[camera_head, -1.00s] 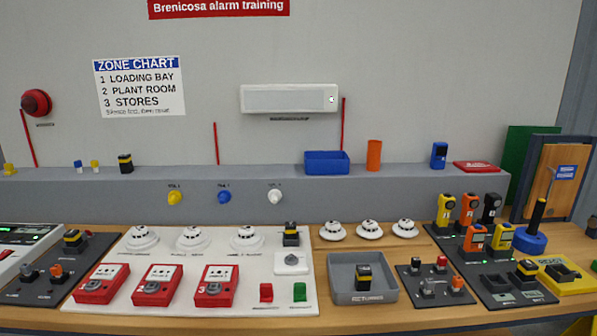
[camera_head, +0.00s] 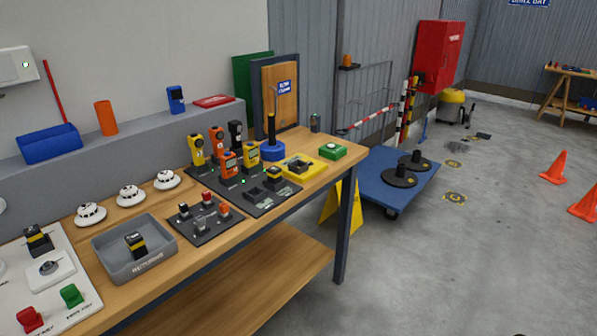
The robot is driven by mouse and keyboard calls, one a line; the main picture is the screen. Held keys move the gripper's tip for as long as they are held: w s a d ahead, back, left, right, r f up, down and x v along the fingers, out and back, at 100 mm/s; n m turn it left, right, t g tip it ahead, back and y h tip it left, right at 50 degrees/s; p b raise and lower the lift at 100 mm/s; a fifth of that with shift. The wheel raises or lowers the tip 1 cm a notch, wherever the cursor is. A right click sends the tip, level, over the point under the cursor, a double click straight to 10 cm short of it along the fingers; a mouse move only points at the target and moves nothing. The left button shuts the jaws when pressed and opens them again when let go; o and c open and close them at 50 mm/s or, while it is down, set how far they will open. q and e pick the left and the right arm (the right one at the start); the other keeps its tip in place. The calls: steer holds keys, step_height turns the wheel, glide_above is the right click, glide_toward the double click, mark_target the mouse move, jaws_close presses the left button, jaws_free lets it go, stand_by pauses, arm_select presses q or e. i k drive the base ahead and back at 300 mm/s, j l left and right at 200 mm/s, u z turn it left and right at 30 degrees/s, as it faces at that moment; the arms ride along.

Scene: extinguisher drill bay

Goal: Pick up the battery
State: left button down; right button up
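Several black-and-yellow blocks look like batteries, and I cannot tell which one the task means. One block (camera_head: 135,243) stands in the grey returns tray (camera_head: 160,266) on the bench. Another similar block (camera_head: 38,241) stands on the white board at the left edge. Neither of my grippers shows in the view.
The wooden bench (camera_head: 172,290) has a lower shelf. Beyond its right end are a yellow floor sign (camera_head: 331,203), a blue trolley (camera_head: 375,178) with black discs, and orange cones (camera_head: 553,167). The grey floor in front is clear.

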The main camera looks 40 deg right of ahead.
mark_target(274, 173)
steer(key=z, duration=0.95)
